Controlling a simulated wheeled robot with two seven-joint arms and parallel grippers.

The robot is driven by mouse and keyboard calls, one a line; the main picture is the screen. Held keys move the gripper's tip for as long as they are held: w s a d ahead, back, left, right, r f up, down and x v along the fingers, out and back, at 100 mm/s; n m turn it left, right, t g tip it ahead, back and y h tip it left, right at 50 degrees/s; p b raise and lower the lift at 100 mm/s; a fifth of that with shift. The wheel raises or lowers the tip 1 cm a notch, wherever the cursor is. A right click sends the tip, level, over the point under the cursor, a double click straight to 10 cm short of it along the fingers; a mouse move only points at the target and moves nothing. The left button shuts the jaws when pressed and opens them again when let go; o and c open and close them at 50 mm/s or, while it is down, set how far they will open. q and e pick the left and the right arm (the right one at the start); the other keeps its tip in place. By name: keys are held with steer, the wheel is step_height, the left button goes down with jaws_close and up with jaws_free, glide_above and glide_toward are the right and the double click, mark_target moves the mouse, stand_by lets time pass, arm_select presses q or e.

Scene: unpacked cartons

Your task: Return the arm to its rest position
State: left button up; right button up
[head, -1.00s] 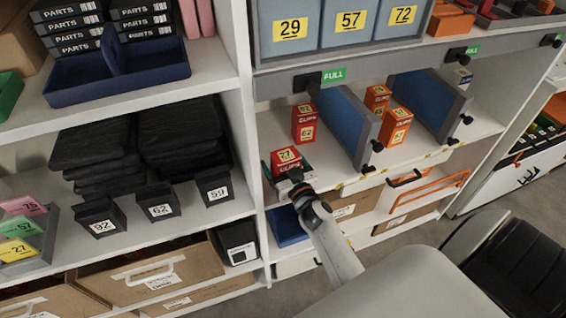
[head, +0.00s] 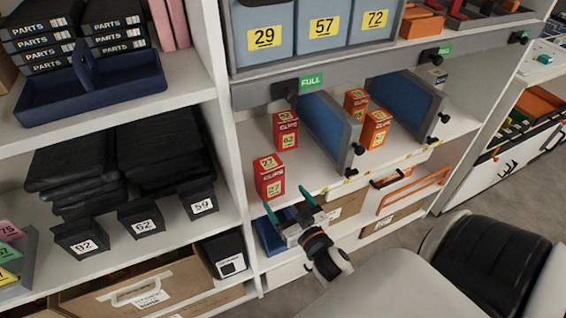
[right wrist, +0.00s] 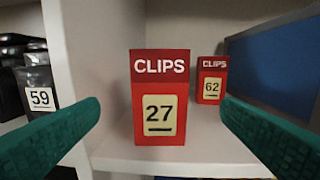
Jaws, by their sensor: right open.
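My right gripper (head: 291,214) is open and empty, just in front of and below the shelf edge in the head view. Its two green fingers stand wide apart at the sides of the right wrist view (right wrist: 160,125). A red clips carton marked 27 (head: 270,178) stands upright on the shelf, apart from the fingers. It also shows in the middle of the right wrist view (right wrist: 160,97). A red carton marked 62 (head: 286,131) stands farther back, also in the right wrist view (right wrist: 211,80). My left gripper is not seen.
A blue divider (head: 327,130) stands right of the red cartons, with orange cartons (head: 375,129) beyond it. A white upright panel (head: 230,140) is on the left. A blue bin (head: 270,236) sits below the shelf. Black boxes marked 59 (head: 199,203) and 62 (head: 141,218) stand left.

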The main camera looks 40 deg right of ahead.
stand_by(0.5)
steer(key=s+a+f+g+y+p, duration=0.1)
steer(key=s+a+f+g, duration=0.15)
steer(key=f, duration=0.55)
steer(key=s+a+f+n+g+y, duration=0.1)
steer(key=s+a+f+g, duration=0.15)
steer(key=f, duration=0.65)
steer(key=s+a+f+g+p, duration=0.1)
steer(key=s+a+f+g, duration=0.15)
steer(key=f, duration=0.55)
steer(key=s+f+n+g, duration=0.1)
steer(key=s+f+g, duration=0.2)
steer(key=s, duration=0.6)
steer(key=s+f+n+g+p, duration=0.1)
steer(key=s+f+g, duration=0.2)
steer(key=s+f, duration=0.4)
steer(key=s+f+n+g, duration=0.1)
steer(key=s+f+g, duration=0.2)
steer(key=s, duration=0.8)
step_height(320, 180, down, 3)
steer(key=shift+d+r+y+p, duration=0.2)
steer(key=shift+y+p, duration=0.1)
steer(key=shift+y, duration=0.1)
